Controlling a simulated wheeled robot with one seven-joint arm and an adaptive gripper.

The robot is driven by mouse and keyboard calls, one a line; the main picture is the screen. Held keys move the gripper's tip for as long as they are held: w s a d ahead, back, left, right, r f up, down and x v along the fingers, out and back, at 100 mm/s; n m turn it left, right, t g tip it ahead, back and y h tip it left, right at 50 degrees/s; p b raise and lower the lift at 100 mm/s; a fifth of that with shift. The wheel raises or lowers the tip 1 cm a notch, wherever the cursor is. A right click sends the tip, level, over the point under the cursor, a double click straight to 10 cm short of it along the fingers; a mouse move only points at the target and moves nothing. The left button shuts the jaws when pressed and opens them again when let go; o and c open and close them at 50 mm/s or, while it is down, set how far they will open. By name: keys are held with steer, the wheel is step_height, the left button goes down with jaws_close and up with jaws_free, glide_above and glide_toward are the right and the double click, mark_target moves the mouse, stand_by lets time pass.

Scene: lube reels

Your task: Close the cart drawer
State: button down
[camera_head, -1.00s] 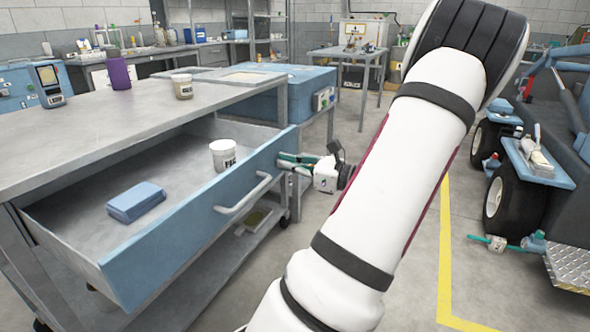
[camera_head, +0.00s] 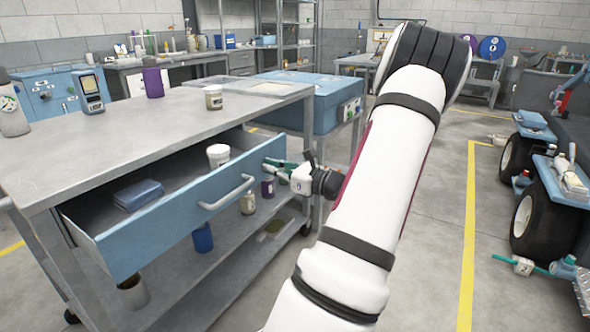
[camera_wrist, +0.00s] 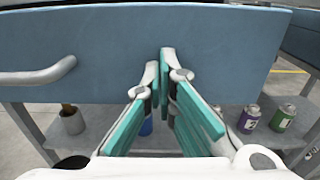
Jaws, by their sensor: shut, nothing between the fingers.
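The cart drawer (camera_head: 165,232) is partly open, its blue front standing out from the grey cart (camera_head: 110,125). A blue box (camera_head: 138,194) and a white-lidded jar (camera_head: 217,155) are inside it. The drawer's handle (camera_head: 228,192) is on the front; in the wrist view the handle (camera_wrist: 38,72) is left of the fingers. My gripper (camera_head: 268,163) is shut and empty, its fingertips at the right part of the drawer front. In the wrist view my gripper (camera_wrist: 166,55) points at the blue panel (camera_wrist: 110,40); it looks in contact, but I cannot be sure.
A jar (camera_head: 213,97) and a purple cup (camera_head: 153,82) stand on the cart top. Several containers are on the lower shelf (camera_head: 215,268). A blue cabinet (camera_head: 320,105) stands behind the cart. Clear floor (camera_head: 435,200) lies to the right, before a wheeled vehicle (camera_head: 560,215).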

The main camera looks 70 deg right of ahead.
steer(key=p+x, duration=0.1)
steer(key=x, duration=1.5)
steer(key=shift+d+f, duration=0.1)
steer(key=shift+d, duration=0.05)
steer(key=shift+w, duration=0.15)
steer(key=shift+w, duration=0.1)
